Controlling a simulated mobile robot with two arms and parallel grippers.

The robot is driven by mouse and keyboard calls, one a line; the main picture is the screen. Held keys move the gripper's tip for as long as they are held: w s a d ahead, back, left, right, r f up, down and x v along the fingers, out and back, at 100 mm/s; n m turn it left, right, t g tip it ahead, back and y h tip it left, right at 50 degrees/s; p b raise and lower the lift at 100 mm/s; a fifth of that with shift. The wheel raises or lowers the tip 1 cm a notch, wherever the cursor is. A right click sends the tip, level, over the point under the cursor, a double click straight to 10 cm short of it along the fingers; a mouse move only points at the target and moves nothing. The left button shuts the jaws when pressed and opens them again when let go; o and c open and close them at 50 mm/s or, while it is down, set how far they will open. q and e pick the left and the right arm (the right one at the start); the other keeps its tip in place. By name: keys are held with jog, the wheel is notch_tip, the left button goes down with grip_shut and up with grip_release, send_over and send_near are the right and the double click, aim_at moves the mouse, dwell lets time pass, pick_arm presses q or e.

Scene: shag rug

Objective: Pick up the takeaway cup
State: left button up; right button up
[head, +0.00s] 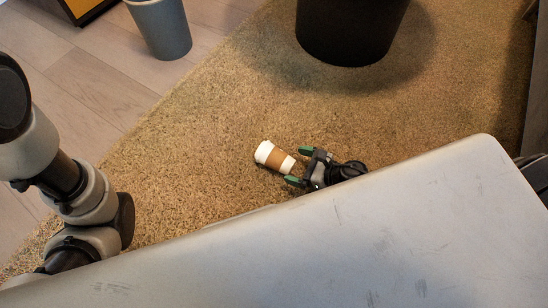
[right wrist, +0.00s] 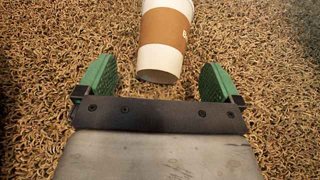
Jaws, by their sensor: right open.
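The takeaway cup (head: 274,157) lies on its side on the shag rug, white with a brown sleeve. My right gripper (head: 298,166) is open and points at one end of it, with its green fingertips close to that end. In the right wrist view the cup (right wrist: 163,40) lies ahead, its near white end just about level with the gap between the two green fingers (right wrist: 158,82). The fingers stand apart on either side and do not touch the cup. The cup's far end is cut off at the top of that view. My left gripper is not in view.
The tan shag rug (head: 200,130) around the cup is clear. A dark round pot or bin (head: 350,30) stands at the top, and a grey bin (head: 160,28) stands on the wood floor (head: 95,85) at the top left.

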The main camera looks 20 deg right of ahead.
aim_at(285, 162)
jog(key=b+x, duration=0.1)
jog(key=x, duration=0.1)
jog(key=b+x, duration=0.1)
jog(key=x, duration=0.1)
jog(key=shift+w+f+b, duration=0.25)
jog(key=shift+f+b, duration=0.1)
jog(key=shift+f, duration=0.05)
jog(key=shift+w+a, duration=0.2)
jog(key=shift+a, duration=0.05)
jog(key=shift+c, duration=0.2)
